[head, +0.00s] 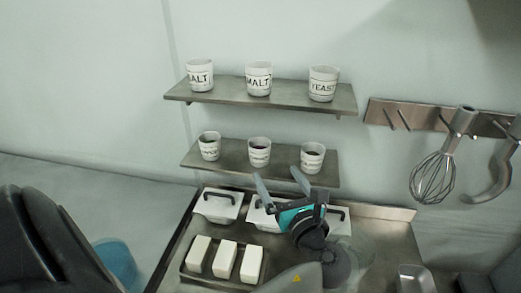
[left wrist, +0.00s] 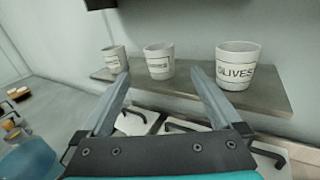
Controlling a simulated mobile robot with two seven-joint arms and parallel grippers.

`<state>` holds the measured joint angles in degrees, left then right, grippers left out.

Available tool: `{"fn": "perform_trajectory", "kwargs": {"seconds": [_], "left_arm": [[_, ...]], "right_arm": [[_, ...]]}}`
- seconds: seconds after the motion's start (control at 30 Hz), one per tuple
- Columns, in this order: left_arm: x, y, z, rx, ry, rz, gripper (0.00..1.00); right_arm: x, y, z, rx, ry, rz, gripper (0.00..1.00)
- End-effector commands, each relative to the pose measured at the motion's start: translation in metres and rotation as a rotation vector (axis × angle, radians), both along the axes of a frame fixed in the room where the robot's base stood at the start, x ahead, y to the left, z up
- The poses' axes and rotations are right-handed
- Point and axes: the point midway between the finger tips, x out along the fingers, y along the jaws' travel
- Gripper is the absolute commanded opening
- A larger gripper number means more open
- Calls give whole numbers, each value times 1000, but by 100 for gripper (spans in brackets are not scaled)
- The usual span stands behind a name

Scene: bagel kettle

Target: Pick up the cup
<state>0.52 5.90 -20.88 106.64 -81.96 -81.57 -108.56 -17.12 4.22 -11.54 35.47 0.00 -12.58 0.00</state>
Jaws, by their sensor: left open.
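Several white cups with black lettering stand upright on two wall shelves in the head view. The upper shelf holds a SALT-like cup (head: 200,75), a MALT cup (head: 258,79) and a YEAST cup (head: 323,84). The lower shelf holds a left cup (head: 210,146), a middle cup (head: 259,151) and a right cup (head: 312,158). In the left wrist view the right cup reads OLIVES (left wrist: 236,68), with the middle cup (left wrist: 159,62) and left cup (left wrist: 115,59) beside it. My left gripper (head: 280,178) is open and empty, just below and in front of the lower shelf; its fingers (left wrist: 160,82) touch no cup.
The upper shelf (head: 225,97) overhangs the lower shelf (head: 231,165). Lidded white containers (head: 217,206) and a tray (head: 190,270) of white blocks (head: 225,258) sit on the counter below. A whisk (head: 434,175) hangs from a wall rack (head: 385,112) at right.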

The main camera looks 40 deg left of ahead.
Motion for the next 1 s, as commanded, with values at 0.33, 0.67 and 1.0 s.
{"fn": "perform_trajectory", "kwargs": {"seconds": [0.33, 0.67, 1.0], "left_arm": [[33, 55, 0, 0, -1, 1, 98], [49, 82, -5, 0, -1, 2, 98], [64, 107, -8, -3, -2, 0, 98]], "right_arm": [[-9, -11, 3, -15, 15, 3, 50], [3, -7, 5, -9, -5, 1, 50], [2, 1, 5, 1, -5, -3, 50]]}}
